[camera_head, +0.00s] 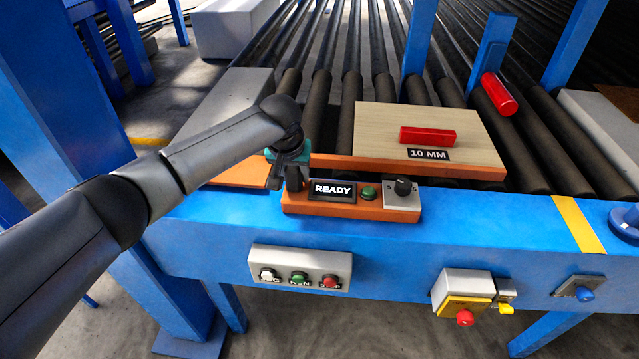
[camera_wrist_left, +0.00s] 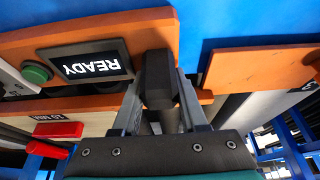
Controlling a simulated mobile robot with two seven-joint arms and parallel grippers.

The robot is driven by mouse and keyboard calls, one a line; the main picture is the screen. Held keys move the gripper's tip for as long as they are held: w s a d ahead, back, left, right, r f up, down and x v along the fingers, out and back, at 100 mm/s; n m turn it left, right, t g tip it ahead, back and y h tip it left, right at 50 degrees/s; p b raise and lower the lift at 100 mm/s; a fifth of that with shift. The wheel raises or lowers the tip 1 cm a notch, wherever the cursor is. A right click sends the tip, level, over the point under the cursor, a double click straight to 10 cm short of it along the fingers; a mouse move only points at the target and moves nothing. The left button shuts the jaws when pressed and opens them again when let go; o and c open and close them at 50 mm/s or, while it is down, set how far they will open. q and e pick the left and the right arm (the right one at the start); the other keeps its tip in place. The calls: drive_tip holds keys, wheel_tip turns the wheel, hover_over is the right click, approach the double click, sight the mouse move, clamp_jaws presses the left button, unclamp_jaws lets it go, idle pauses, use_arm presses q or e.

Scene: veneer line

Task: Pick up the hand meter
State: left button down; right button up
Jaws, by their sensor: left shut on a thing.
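The hand meter appears to be the orange unit (camera_head: 330,207) with a lit READY display, a green button and a grey block with a dark knob. It lies on the blue front beam of the roller line. My left gripper (camera_head: 290,181) is at its left end, shut on a dark upright grip there. In the left wrist view the two fingers stand either side of this dark grip (camera_wrist_left: 158,80), beside the display (camera_wrist_left: 92,67). Whether the unit touches the beam is hard to tell. My right gripper is not in view.
A wooden board (camera_head: 385,120) with a red bar (camera_head: 427,135) and a 10 MM label lies just behind. A red cylinder (camera_head: 499,94) is farther right. A button box (camera_head: 300,267) and a yellow-grey switch box (camera_head: 463,290) are on the beam's front face.

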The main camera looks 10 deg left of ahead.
use_arm(q)
wheel_tip(320, 180, up, 20)
drive_tip(key=p, duration=0.3)
drive_tip(key=shift+f, duration=0.1)
idle(0.4)
drive_tip(key=shift+f+b, duration=0.3)
drive_tip(key=shift+f, duration=5.2)
drive_tip(key=shift+f+b, duration=0.95)
drive_tip(key=shift+f, duration=3.45)
drive_tip(key=shift+s+f, duration=0.15)
drive_tip(key=shift+f, duration=0.15)
